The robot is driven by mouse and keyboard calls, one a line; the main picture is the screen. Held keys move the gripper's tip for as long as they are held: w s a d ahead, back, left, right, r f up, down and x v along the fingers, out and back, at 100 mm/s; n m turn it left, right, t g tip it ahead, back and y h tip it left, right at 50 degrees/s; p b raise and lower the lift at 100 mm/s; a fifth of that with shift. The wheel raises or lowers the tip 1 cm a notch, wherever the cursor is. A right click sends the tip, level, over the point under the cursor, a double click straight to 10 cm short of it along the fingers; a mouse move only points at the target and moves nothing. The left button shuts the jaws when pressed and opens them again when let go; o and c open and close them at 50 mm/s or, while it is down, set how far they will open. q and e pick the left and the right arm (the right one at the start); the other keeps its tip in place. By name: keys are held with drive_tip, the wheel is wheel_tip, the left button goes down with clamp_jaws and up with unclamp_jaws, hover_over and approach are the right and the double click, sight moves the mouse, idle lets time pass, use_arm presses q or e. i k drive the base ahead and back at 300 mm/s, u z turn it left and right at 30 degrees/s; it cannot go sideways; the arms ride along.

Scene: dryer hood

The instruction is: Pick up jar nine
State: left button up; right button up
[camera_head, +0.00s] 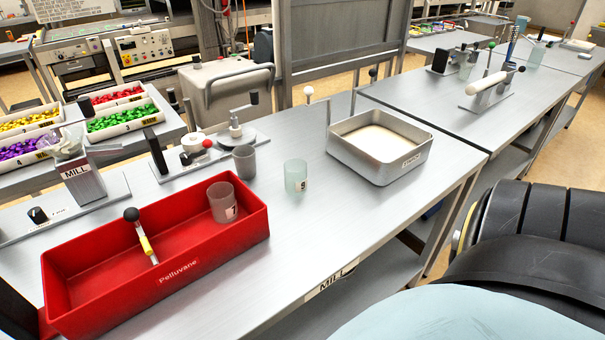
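Jar nine (295,174) is a small, pale green, see-through cup with a label that reads 9. It stands upright on the grey metal bench (345,220), between the red tray and the metal pan. A second, greyish see-through jar (221,204) stands inside the right end of the red tray; its label seems to read 7. Neither of my grippers shows in this view.
The red tray (90,322), marked Pelluvane, holds a black-knobbed, yellow-banded tool (142,238). A grey cup (244,162) stands behind jar nine, left of it. A metal pan (385,172) of pale powder is to the right. Bare bench lies in front of jar nine.

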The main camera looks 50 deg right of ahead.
sight(295, 170)
drive_tip(key=z, duration=1.55)
